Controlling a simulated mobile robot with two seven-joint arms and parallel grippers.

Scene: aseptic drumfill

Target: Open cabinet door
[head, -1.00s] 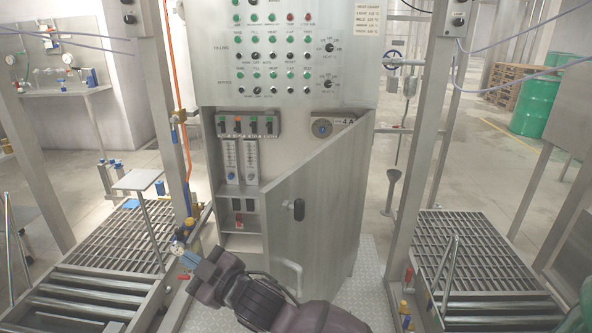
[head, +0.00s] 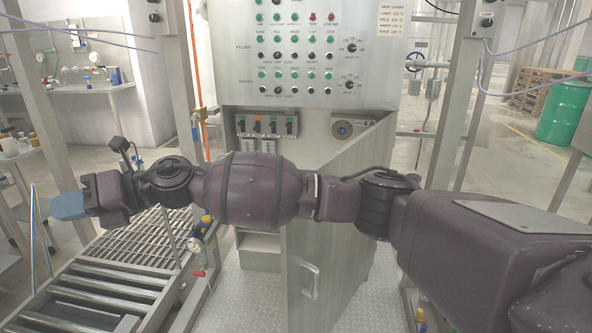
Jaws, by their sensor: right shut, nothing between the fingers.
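The cabinet door (head: 345,270) stands partly open. It is hinged at the right side of the steel cabinet (head: 312,122) and its free edge swings out toward me. The door's handle (head: 311,281) shows low on its face. The black latch higher on the door is hidden behind my right arm. My right arm crosses the view from the right, in front of the door and the opening. My right gripper (head: 70,206) is at the far left, shut and empty, well away from the door. My left gripper is out of view.
Inside the opening, a row of small switches (head: 266,125) shows above my arm; the flowmeters are mostly covered. A roller conveyor (head: 100,290) and grating lie at the lower left. Steel posts flank the cabinet. A green drum (head: 566,110) stands at the back right.

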